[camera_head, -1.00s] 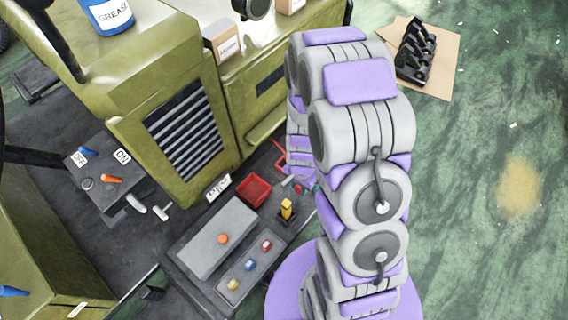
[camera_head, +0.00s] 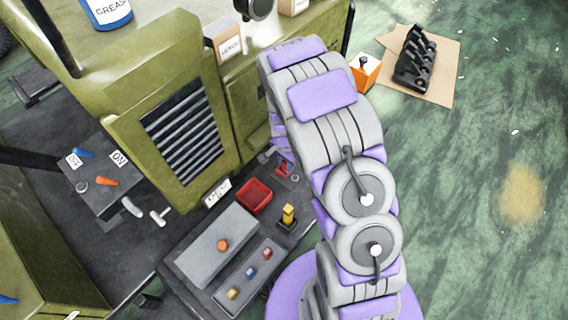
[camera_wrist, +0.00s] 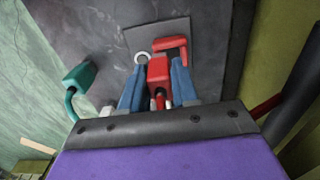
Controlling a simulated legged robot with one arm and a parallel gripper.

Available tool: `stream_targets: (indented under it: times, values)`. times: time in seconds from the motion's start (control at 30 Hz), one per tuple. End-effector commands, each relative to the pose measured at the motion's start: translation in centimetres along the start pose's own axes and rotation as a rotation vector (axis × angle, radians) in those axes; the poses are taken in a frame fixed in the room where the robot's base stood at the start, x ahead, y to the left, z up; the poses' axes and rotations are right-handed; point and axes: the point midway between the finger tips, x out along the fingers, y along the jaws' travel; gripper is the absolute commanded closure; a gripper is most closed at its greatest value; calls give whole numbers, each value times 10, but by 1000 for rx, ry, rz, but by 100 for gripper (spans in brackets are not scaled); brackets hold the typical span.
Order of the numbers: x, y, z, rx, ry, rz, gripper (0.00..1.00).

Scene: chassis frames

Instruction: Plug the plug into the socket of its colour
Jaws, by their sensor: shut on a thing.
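In the wrist view, the two blue fingers of my gripper (camera_wrist: 157,80) are shut on a red block-shaped plug (camera_wrist: 158,69). A teal plug (camera_wrist: 80,76) on a teal cable is apart, to the left. In the head view, my gripper (camera_head: 284,165) is small and partly hidden by my arm, beside the green chassis, with red parts at it.
The green chassis (camera_head: 180,90) rises behind.

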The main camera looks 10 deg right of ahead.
Motion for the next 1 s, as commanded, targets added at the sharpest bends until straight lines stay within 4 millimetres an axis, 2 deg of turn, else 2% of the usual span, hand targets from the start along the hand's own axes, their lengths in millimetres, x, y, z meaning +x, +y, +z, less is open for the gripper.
stream_targets:
  times: [0.1, 0.3, 0.5, 0.57, 0.87, 0.9, 1.0]
  values:
    - [0, -10, -6, 0, 4, -5, 100]
    - [2, -17, -10, 0, 1, -2, 100]
    - [33, -16, -8, 0, -3, 2, 100]
    - [37, -16, -8, 0, -2, 1, 100]
    - [38, -16, -9, 0, 0, -1, 100]
    - [38, -17, -9, 0, 0, -1, 69]
    - [38, -17, -9, 0, 1, -2, 59]
